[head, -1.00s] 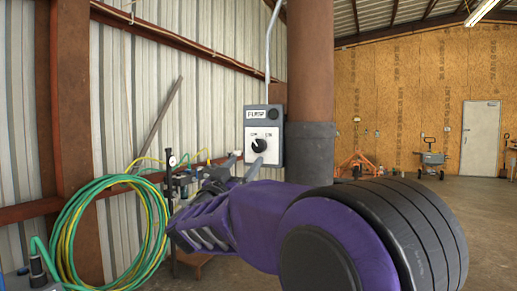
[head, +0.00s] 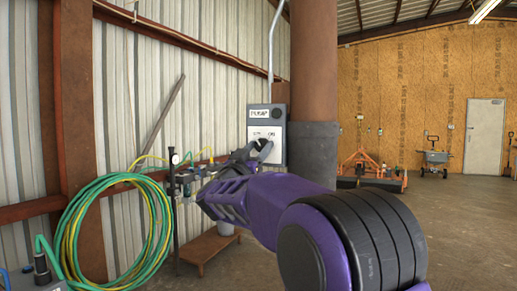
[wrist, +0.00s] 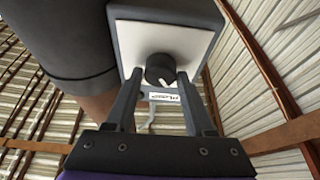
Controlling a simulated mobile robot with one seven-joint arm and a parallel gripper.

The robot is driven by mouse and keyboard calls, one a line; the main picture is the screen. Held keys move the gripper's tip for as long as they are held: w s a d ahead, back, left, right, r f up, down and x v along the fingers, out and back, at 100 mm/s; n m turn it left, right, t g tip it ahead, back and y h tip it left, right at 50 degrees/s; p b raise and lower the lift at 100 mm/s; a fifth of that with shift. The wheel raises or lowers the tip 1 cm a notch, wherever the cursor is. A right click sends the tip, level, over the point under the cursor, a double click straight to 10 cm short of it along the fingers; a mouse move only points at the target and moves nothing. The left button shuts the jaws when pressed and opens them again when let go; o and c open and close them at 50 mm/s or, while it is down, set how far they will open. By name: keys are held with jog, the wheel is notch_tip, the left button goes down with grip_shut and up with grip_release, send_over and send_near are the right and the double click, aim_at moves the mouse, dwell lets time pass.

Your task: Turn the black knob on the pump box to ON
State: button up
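The grey pump box (head: 280,114) with a "PUMP" label and a white plate is mounted beside the rusty column. Its black knob (head: 263,143) sits on the white plate, partly hidden by my gripper (head: 254,150) in the head view. Markings show left and right above the knob; the right one reads ON. In the wrist view the knob (wrist: 160,68) lies between the two fingertips of my gripper (wrist: 160,77). The fingers are apart, with narrow gaps beside the knob, so contact is not clear. The knob's pointer direction cannot be made out.
A thick rusty column (head: 314,65) with a grey collar stands just right of the box. A coiled green and yellow hose (head: 75,225) hangs at left, beside pipe fittings (head: 180,178). A low wooden stool (head: 205,246) stands below. Open floor lies to the right.

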grip_shut()
jog(key=shift+m+h, duration=0.4)
jog(key=shift+m, duration=0.1)
jog(key=m+g+h, duration=0.1)
jog(key=m+h, duration=0.1)
jog(key=m, duration=0.2)
jog(key=shift+a+p, duration=0.1)
jog(key=shift+p, duration=0.2)
jog(key=m+g+h, duration=0.1)
jog(key=m, duration=0.1)
jog(key=m+g+p, duration=0.1)
jog(key=m, duration=0.2)
jog(key=shift+r+h, duration=0.1)
jog(key=shift+h, duration=0.3)
jog(key=m+g+p, duration=0.1)
jog(key=m, duration=0.2)
jog(key=m+g+h+p, duration=0.1)
jog(key=m, duration=0.2)
jog(key=shift+w+m+g, duration=0.1)
jog(key=shift+m+g, duration=0.2)
jog(key=shift+g, duration=0.1)
jog(key=shift+m+g+p, duration=0.3)
jog(key=shift+m+p, duration=0.15)
jog(key=shift+m, duration=0.45)
